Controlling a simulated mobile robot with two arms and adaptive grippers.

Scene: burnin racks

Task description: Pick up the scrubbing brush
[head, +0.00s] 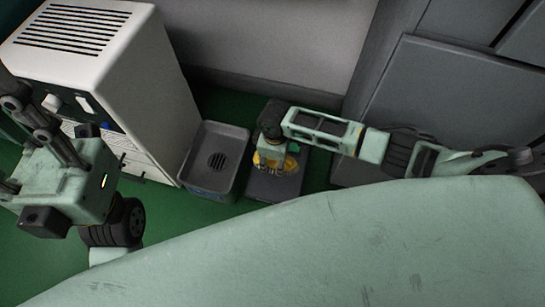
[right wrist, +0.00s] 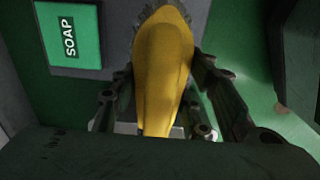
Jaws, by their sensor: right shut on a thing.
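The scrubbing brush (right wrist: 163,65) shows as a yellow body between the two dark fingers of my right gripper (right wrist: 160,112) in the right wrist view. The gripper is shut on it. In the head view the brush (head: 271,163) is a small yellow patch under my right gripper (head: 270,155), over a dark grey tray (head: 268,191). The gripper hides part of it, and I cannot tell whether it is clear of the tray. My left gripper (head: 35,120) is at the left edge of the head view, far from the brush; its finger opening is unclear.
A grey basin with a slotted drain (head: 216,138) stands left of the tray. A white vented cabinet (head: 150,75) is further left. Grey panels (head: 455,95) stand at the right. The green floor is partly clear.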

